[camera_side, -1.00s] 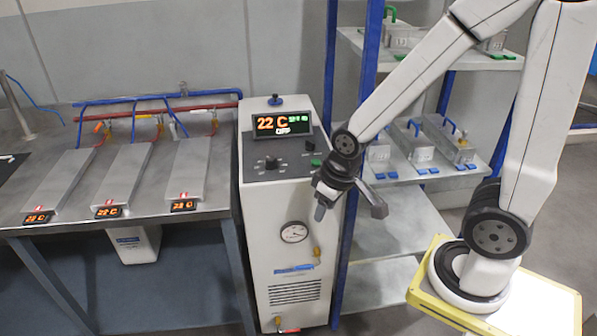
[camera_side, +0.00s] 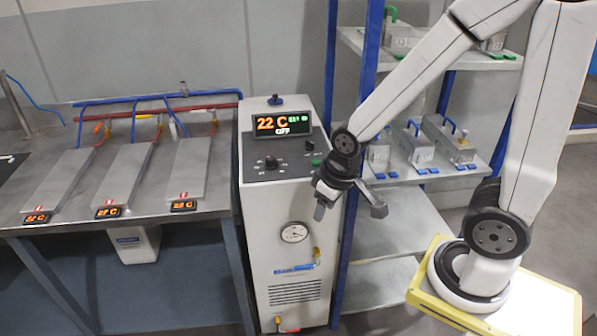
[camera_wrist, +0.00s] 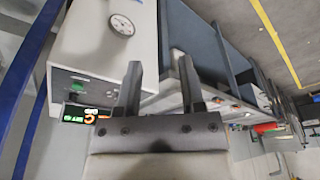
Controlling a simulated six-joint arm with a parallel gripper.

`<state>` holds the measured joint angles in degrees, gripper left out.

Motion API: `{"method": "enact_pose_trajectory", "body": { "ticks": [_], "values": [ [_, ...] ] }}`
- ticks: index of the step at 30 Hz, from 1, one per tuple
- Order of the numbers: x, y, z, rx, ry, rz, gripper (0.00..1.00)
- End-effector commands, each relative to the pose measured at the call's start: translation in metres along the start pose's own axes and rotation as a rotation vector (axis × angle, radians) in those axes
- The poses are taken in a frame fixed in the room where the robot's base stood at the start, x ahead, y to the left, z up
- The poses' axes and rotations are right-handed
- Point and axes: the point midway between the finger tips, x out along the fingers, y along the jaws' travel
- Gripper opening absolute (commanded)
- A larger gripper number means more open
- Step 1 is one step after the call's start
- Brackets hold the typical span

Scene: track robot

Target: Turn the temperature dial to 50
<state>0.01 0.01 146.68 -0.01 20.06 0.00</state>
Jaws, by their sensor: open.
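The temperature dial (camera_side: 271,162) is a dark knob on the black sloped panel of a white cabinet (camera_side: 290,215). Above it a display (camera_side: 283,123) reads 22 C with OFF below. My gripper (camera_side: 345,210) is in front of the cabinet's right edge, below and to the right of the dial, apart from it. In the wrist view my gripper (camera_wrist: 155,75) has its two fingers spread and nothing between them. The cabinet's white face (camera_wrist: 90,30) and lit display (camera_wrist: 88,114) lie left of the fingers; the dial cannot be made out clearly there.
A smaller knob (camera_side: 309,145) and a green button (camera_side: 315,163) sit right of the dial. A gauge (camera_side: 295,232) is on the cabinet front. A bench (camera_side: 100,222) with metal plates stands left. A blue-framed shelf (camera_side: 405,220) stands close behind my arm on the right.

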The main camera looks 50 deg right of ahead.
Motion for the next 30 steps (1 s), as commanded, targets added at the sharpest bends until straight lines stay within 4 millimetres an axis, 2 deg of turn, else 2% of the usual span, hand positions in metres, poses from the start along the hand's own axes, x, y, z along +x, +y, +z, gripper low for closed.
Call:
{"method": "enact_pose_trajectory", "body": {
  "ticks": [1,3,7,11,20,30],
  "values": [
    [0.0,0.0,0.0,0.0,0.0,0.0,0.68],
    [0.0,0.0,-0.002,-0.003,0.0,0.0,0.84],
    [0.001,0.002,-0.01,-0.018,-0.005,0.002,0.84],
    [0.002,0.006,-0.029,-0.054,-0.016,0.004,0.84],
    [0.01,0.028,-0.099,-0.204,-0.062,0.006,0.84],
    [0.025,0.064,-0.173,-0.394,-0.12,-0.008,0.84]
  ]
}}
